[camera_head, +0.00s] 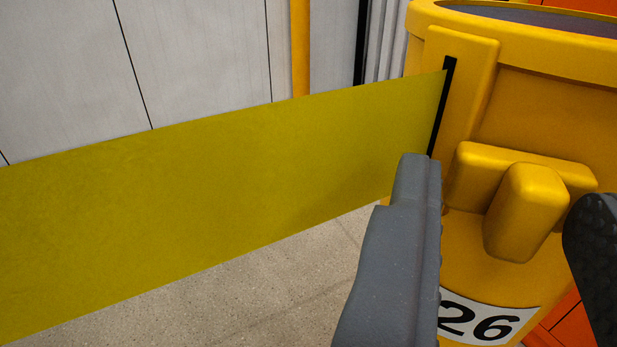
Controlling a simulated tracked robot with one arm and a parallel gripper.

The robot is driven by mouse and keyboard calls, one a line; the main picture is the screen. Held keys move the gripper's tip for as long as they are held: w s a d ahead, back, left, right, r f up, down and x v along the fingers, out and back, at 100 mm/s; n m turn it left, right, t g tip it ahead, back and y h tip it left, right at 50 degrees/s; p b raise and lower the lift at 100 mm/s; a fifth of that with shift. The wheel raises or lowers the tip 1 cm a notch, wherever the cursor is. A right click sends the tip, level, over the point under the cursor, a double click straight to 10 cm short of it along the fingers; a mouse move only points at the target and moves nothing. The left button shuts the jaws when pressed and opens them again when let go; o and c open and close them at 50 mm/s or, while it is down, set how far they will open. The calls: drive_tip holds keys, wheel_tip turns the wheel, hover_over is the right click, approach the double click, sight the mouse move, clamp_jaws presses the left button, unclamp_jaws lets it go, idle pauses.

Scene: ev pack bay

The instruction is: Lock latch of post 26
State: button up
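The post 26 (550,105) is a yellow round post at the right, with a white label (485,318) reading "26" low on it. Its latch (525,212) is a yellow block with a raised, slightly tilted knob on a crosswise bar, on the post's front. My gripper (505,185) is open, with one dark grey finger left of the latch and the other at the right edge of the picture. The latch shows between the fingers; I cannot tell whether they touch it. The left finger hides part of the post's lower left side.
A wide yellow-green belt (220,200) runs from a black slot (442,105) in the post to the left edge. Behind it are pale wall panels (205,60) and a yellow upright pole (299,45). Bare floor (290,285) lies below the belt. Orange surfaces show behind the post.

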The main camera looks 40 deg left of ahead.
drive_tip(key=shift+d, duration=0.1)
drive_tip(key=shift+s+r, duration=0.1)
drive_tip(key=b+v, duration=0.1)
drive_tip(key=v, duration=1.2)
drive_tip(key=shift+s+d, duration=0.15)
drive_tip(key=shift+s, duration=0.1)
idle(0.4)
idle(0.4)
